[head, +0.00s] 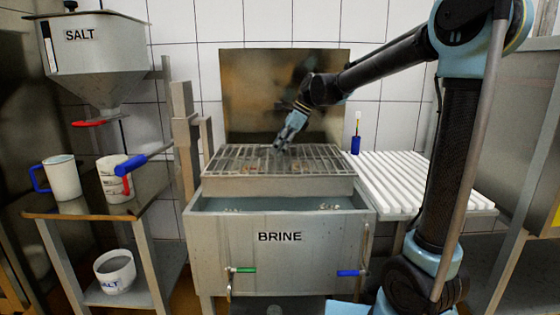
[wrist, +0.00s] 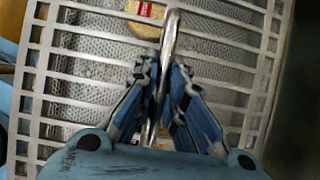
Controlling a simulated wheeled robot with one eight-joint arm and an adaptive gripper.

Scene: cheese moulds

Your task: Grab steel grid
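The steel grid (head: 322,160) lies level on a shallow grey frame at the top of the brine tank. Its bars fill the wrist view (wrist: 40,85), where a thick rounded metal bar, seemingly its handle, stands up in the middle. My gripper (head: 283,146) points down onto the middle of the grid. In the wrist view its blue fingers (wrist: 163,78) are closed in on both sides of the handle bar and appear to touch it. The lower fingers hide part of the bar.
The brine tank (head: 280,255) has green and blue valve handles in front. A white slatted rack (head: 420,180) is to the right. On the left, a shelf (head: 95,207) holds a mug and a jug under a salt hopper (head: 97,60). A yellowish piece with a red label (wrist: 145,12) shows below the bars.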

